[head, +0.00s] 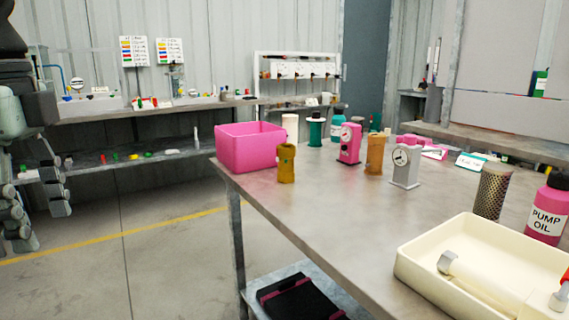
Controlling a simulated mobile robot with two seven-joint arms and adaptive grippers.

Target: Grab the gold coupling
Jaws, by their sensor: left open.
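The gold coupling (286,164) is a short mustard-gold cylinder with a narrower middle. It stands upright near the left edge of the grey metal table (330,215), just in front of the pink bin's right side. My left gripper (40,225) hangs at the far left of the head view, over the floor and well apart from the table. It is open, with nothing seen between its fingers. My right gripper is not in view.
The pink bin (249,147) stands behind the coupling. An orange-brown fitting (375,154), a pink gauge (349,144) and a grey gauge (405,167) stand to its right. A cream tray (420,268) is at front right. The tabletop in front of the coupling is clear.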

